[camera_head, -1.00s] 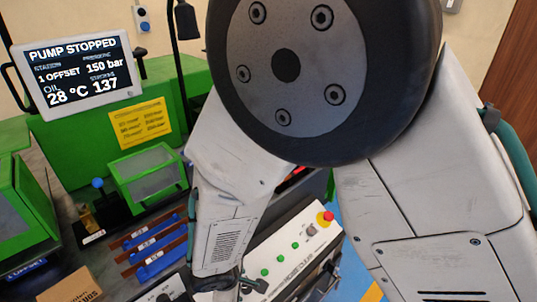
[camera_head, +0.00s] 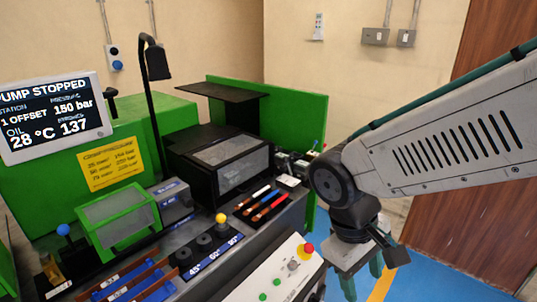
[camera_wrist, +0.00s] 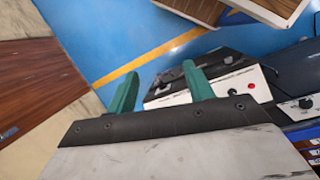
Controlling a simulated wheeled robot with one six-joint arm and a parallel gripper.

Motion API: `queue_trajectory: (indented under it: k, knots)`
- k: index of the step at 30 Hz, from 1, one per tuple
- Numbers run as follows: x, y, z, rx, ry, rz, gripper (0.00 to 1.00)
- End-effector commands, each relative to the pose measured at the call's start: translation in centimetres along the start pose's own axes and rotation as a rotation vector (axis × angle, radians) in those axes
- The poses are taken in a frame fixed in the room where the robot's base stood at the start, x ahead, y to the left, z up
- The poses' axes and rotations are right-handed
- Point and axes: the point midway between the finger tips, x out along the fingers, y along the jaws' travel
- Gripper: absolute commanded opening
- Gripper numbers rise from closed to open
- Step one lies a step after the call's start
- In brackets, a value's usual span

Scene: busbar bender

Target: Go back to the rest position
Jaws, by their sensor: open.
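My gripper (camera_head: 364,281) hangs at the right in the head view, its green fingers pointing down over the blue floor. In the wrist view its two green fingers (camera_wrist: 160,78) stand well apart with nothing between them. The gripper is open and empty. My arm comes in from the right edge. The white control panel (camera_head: 280,272) with its red stop button (camera_head: 309,249) lies to the left of the gripper, apart from it. The panel also shows beyond the fingers in the wrist view (camera_wrist: 238,79).
The green bender bench stands at left, with a screen (camera_head: 55,115) reading pump stopped and a yellow sign (camera_head: 111,163). A black lamp (camera_head: 157,62) rises behind. Coloured-handled tools (camera_head: 262,203) lie on the bench. A wooden door (camera_head: 460,215) is at right. Blue floor (camera_head: 425,275) is open.

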Motion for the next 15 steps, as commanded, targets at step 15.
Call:
queue_trajectory:
  k: [15]
  knots:
    - [-4.9,5.2,12.1,0.542,0.278,-0.196,0.52]
